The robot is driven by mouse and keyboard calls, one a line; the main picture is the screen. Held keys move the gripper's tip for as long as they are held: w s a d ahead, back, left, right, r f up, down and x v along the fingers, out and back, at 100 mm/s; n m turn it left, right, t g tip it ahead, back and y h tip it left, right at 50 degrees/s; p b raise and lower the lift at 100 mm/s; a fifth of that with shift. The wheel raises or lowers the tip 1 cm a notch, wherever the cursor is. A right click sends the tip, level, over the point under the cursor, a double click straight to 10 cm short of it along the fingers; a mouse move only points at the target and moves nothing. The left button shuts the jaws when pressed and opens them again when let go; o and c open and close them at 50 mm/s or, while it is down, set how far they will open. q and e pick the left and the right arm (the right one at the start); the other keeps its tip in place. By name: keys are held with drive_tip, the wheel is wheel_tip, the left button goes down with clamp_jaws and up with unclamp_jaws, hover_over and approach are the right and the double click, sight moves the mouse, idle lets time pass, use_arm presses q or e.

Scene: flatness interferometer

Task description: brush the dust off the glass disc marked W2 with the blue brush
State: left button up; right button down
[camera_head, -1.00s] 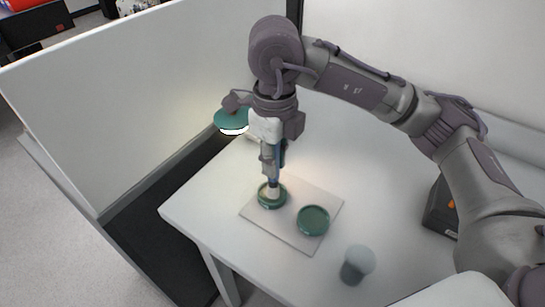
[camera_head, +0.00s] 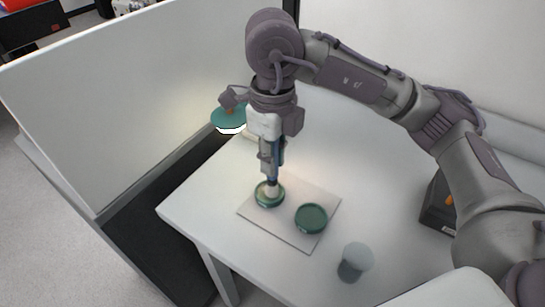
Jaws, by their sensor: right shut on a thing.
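Two green discs sit on a thin pale mat (camera_head: 286,229) on the white table. One disc (camera_head: 269,201) is at the mat's left, and the other disc (camera_head: 311,219) is at its right. Their markings are too small to read, so I cannot tell which is W2. My right gripper (camera_head: 270,160) points down above the left disc. My left gripper is not in view.
A lamp with a green shade (camera_head: 229,118) stands behind my gripper at the left. A grey cup-like object (camera_head: 354,262) stands at the table's front right. A pale partition (camera_head: 130,110) borders the left.

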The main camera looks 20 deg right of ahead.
drive_tip(key=shift+w+b, duration=0.3)
drive_tip(key=shift+w, duration=1.1)
drive_tip(key=shift+f+b, duration=0.5)
drive_tip(key=shift+s, duration=0.2)
drive_tip(key=shift+s, duration=0.25)
drive_tip(key=shift+s+b, duration=0.7)
drive_tip(key=shift+s, duration=0.6)
drive_tip(key=shift+r, duration=0.1)
drive_tip(key=shift+r+p, duration=0.35)
drive_tip(key=shift+r, duration=0.1)
